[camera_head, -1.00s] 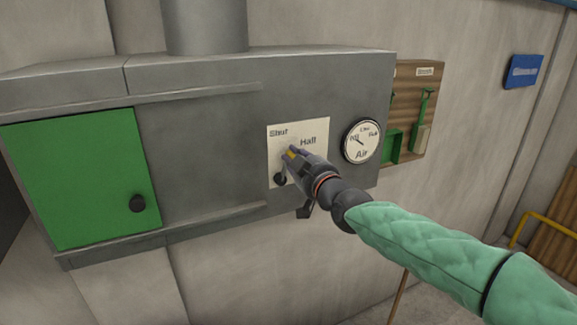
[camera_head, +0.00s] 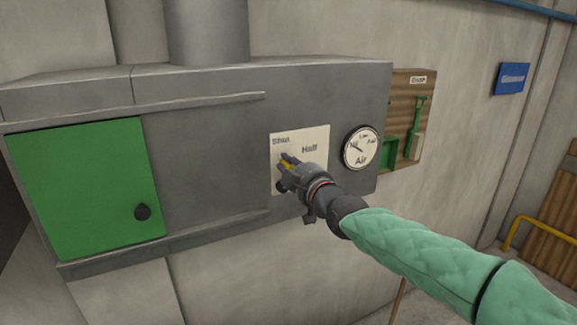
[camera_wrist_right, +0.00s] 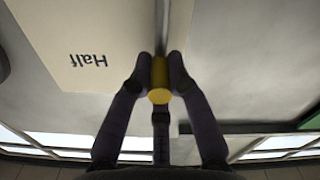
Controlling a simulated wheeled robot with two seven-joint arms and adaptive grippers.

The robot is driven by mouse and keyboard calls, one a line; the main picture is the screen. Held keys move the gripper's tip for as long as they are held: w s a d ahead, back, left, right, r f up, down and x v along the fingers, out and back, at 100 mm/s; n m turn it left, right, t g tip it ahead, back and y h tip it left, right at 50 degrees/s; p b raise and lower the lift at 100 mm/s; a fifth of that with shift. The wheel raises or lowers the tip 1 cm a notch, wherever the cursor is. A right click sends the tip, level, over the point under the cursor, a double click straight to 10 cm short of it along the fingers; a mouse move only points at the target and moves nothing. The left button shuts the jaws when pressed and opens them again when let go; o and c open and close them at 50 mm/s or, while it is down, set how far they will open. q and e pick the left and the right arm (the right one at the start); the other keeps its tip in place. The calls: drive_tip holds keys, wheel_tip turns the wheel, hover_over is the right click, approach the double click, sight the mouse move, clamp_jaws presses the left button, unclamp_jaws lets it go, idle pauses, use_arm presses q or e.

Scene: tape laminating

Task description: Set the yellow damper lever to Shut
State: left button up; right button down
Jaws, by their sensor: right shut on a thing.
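The yellow damper lever (camera_head: 287,166) is on the front of the grey metal housing, over a cream label plate (camera_head: 318,168). The plate reads "Shut" at its upper left and "Half" to the right. My right gripper (camera_head: 286,161) is shut on the lever, just below the word "Shut", and hides most of it. In the right wrist view the lever's round yellow end (camera_wrist_right: 159,82) sits between both fingertips, with "Half" upside down at the left. The lever's exact setting is partly hidden. My left gripper is out of view.
A round air gauge (camera_head: 361,148) is right of the plate. A green door (camera_head: 85,190) with a black knob (camera_head: 142,212) is at the left. A wooden tool board (camera_head: 405,90) with green tools hangs at the right. A blue sign (camera_head: 511,79) is farther right.

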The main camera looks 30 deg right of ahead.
drive_tip(key=c, duration=1.2)
unclamp_jaws()
drive_tip(key=shift+a, duration=0.1)
drive_tip(key=shift+o, duration=0.2)
drive_tip(key=shift+s, duration=0.15)
drive_tip(key=s, duration=1.1)
drive_tip(key=shift+s+a, duration=0.3)
drive_tip(key=shift+s, duration=0.05)
